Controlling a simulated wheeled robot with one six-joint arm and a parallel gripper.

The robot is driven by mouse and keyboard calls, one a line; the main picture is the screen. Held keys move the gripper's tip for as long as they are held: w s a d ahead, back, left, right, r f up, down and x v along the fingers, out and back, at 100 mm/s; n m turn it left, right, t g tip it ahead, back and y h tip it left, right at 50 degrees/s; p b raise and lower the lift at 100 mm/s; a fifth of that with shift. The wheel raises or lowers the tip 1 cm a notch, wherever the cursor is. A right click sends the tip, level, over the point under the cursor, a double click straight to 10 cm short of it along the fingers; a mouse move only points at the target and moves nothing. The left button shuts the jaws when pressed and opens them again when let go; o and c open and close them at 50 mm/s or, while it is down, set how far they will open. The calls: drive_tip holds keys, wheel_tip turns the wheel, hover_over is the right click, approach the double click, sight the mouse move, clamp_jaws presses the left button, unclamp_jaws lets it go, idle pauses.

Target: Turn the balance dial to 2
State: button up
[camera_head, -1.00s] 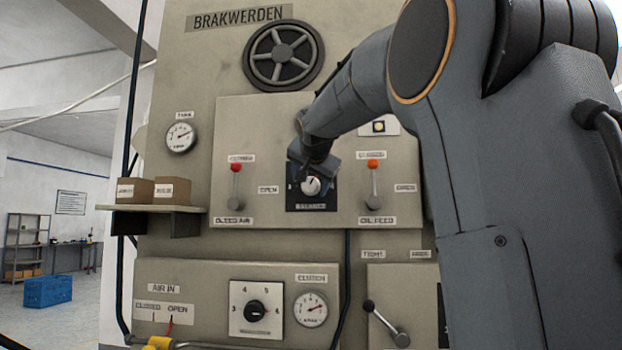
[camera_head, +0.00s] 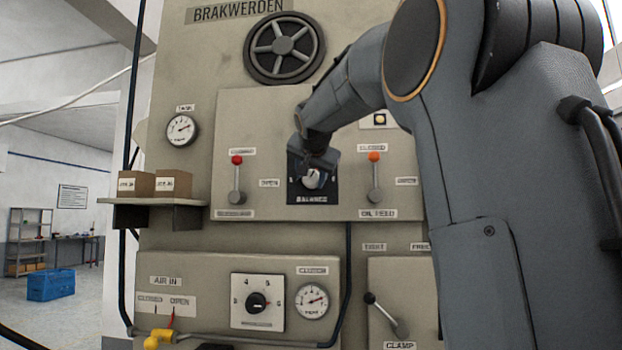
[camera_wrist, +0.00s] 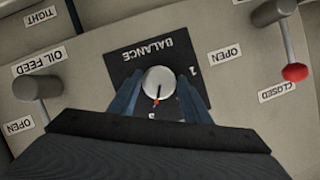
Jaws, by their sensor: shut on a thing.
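The balance dial is a round pale knob (camera_wrist: 158,83) on a black plate (camera_wrist: 133,63) marked BALANCE, which appears upside down in the wrist view. Its orange pointer points down in that view, toward a partly hidden mark at the plate's lower edge. A mark that looks like 1 shows at the plate's right side. My gripper (camera_wrist: 161,77) has one blue finger on each side of the knob and is shut on it. In the head view my gripper (camera_head: 316,162) covers the upper part of the knob (camera_head: 312,180).
A red-tipped lever (camera_head: 237,180) stands left of the dial and an orange-tipped lever (camera_head: 374,178) right of it. A handwheel (camera_head: 284,47) is above. A shelf with two boxes (camera_head: 157,203) juts out at left. A black knob (camera_head: 257,302) and gauge (camera_head: 311,301) are below.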

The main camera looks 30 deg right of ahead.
drive_tip(key=n+h+b, duration=0.1)
drive_tip(key=n, duration=0.1)
drive_tip(key=n+g+h+b, duration=0.1)
drive_tip(key=shift+w+a+n+g+b, duration=0.15)
drive_tip(key=shift+n+g+b, duration=0.15)
drive_tip(key=shift+n+b, duration=0.1)
drive_tip(key=n+g+h+b, duration=0.1)
drive_tip(key=n+h+b, duration=0.1)
drive_tip(key=n, duration=0.1)
drive_tip(key=shift+n, duration=0.3)
drive_tip(key=shift+r+h, duration=0.1)
drive_tip(key=shift+h, duration=0.2)
drive_tip(key=o, duration=1)
drive_tip(key=shift+a, duration=0.1)
drive_tip(key=b+v, duration=0.2)
drive_tip(key=v, duration=0.5)
drive_tip(key=shift+s+a+r+b, duration=0.2)
drive_tip(key=shift+s+b, duration=0.05)
drive_tip(key=shift+b, duration=0.05)
